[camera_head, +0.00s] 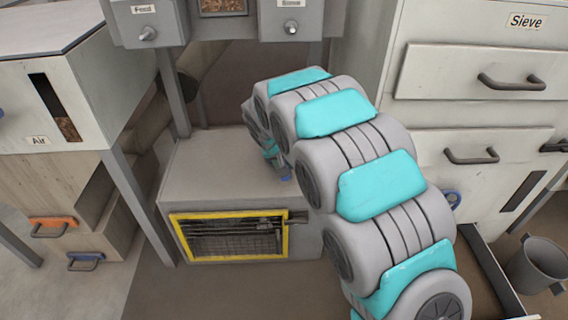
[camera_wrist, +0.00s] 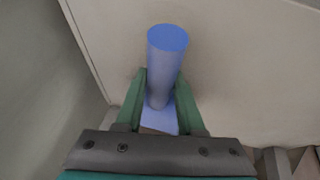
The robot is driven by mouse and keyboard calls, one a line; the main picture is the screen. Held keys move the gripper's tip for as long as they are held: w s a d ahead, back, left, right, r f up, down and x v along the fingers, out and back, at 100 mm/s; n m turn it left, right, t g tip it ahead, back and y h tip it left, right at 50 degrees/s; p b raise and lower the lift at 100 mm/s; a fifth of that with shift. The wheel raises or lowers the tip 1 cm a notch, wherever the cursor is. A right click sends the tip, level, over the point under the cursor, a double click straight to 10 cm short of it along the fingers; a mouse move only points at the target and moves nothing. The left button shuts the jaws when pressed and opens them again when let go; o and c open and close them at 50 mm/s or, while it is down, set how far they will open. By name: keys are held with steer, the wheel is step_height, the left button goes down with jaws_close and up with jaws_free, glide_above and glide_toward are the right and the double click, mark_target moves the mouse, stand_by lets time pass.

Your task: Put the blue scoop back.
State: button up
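The blue scoop (camera_wrist: 167,60) shows in the wrist view as a plain blue rod with a round end, with a flatter blue part below it. My gripper (camera_wrist: 160,85) has its two green fingers closed on either side of the rod and holds it. A pale flat surface lies behind the scoop; I cannot tell whether they touch. In the head view my arm hides most of the gripper, and only a small bit of blue shows under the arm's end, above the grey box.
The grey box (camera_head: 220,165) has a yellow-framed grille (camera_head: 230,254). The Sieve cabinet (camera_head: 480,120) with drawers stands right, a grey bucket (camera_head: 538,264) beside it. The Air cabinet (camera_head: 50,95) stands left, above an orange handle (camera_head: 52,223) and a blue handle (camera_head: 86,257). Control boxes hang above.

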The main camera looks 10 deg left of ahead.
steer(key=o, duration=0.4)
steer(key=shift+c, duration=0.2)
steer(key=v, duration=1.2)
steer(key=shift+r, duration=0.2)
steer(key=s+d+r+m+g+h, duration=0.1)
steer(key=s+d+g, duration=0.1)
steer(key=s+d, duration=0.7)
steer(key=s+d+r+m+g, duration=0.15)
steer(key=s+d, duration=0.45)
steer(key=d, duration=0.7)
steer(key=s+d+f+g+y, duration=0.1)
steer(key=s+d, duration=0.2)
steer(key=s, duration=0.9)
steer(key=s+d+f+m+g, duration=0.1)
steer(key=s+d, duration=0.3)
steer(key=s, duration=0.8)
steer(key=shift+d+g+y, duration=0.25)
steer(key=shift+g+y, duration=0.15)
steer(key=shift+g, duration=0.35)
steer(key=shift+f, duration=0.15)
